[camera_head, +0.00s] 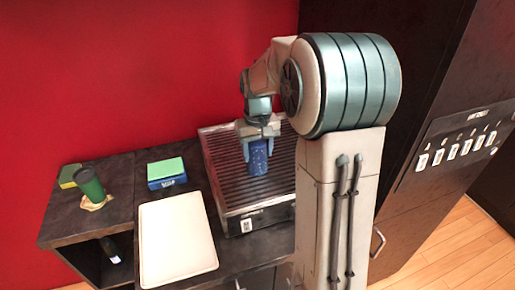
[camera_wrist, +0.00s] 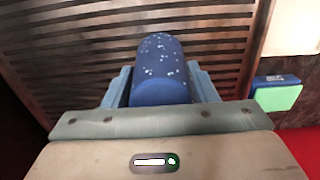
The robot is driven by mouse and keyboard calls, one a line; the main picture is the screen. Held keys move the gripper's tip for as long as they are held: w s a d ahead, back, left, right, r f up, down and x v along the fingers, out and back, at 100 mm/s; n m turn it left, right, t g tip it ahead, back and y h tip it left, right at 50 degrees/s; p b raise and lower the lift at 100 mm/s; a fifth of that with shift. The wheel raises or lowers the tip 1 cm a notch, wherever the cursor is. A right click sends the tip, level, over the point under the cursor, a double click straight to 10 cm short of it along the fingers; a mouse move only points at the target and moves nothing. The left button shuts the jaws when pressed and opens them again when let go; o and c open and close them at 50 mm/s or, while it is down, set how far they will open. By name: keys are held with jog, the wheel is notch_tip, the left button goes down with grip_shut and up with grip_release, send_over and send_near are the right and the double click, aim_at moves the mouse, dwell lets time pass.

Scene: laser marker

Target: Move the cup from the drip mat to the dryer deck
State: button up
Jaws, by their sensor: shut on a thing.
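The cup (camera_head: 258,160) is dark blue with pale specks. My gripper (camera_head: 258,146) is shut on it, one finger on each side. In the wrist view the cup (camera_wrist: 158,65) sits between the fingers, over brown slats. The dryer deck (camera_head: 222,170) seems to be the slatted box with a label on its front. The cup is over the middle of its slats and looks upright; I cannot tell if its base touches them. The cream flat tray or mat (camera_head: 177,240), left of the deck, may be the drip mat; its top is bare.
A green cup (camera_head: 90,184) stands on a tan cloth-like piece at the far left. A green-topped blue box (camera_head: 166,172) is behind the cream mat; a small green and yellow block (camera_head: 69,176) is behind the green cup. A dark switch panel (camera_head: 458,146) is at right.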

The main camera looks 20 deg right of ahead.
jog(key=shift+f, duration=0.1)
jog(key=o, duration=1.1)
jog(key=shift+o, duration=0.2)
notch_tip(320, 180, up, 11)
jog(key=shift+f+b, duration=0.1)
jog(key=shift+b, duration=0.45)
jog(key=shift+s+r, duration=0.15)
jog(key=shift+r, duration=0.5)
jog(key=s+a+f+t, duration=0.1)
jog(key=s+a+f, duration=0.1)
jog(key=s, duration=0.5)
jog(key=s+a+f+t, duration=0.1)
jog(key=s+f, duration=0.1)
jog(key=s, duration=0.5)
jog(key=s+a+f+t, duration=0.1)
jog(key=s+a+f, duration=0.1)
jog(key=s, duration=0.5)
jog(key=shift+s+a+f+t, duration=0.35)
jog(key=shift+s+f+t, duration=0.05)
jog(key=shift+f, duration=0.2)
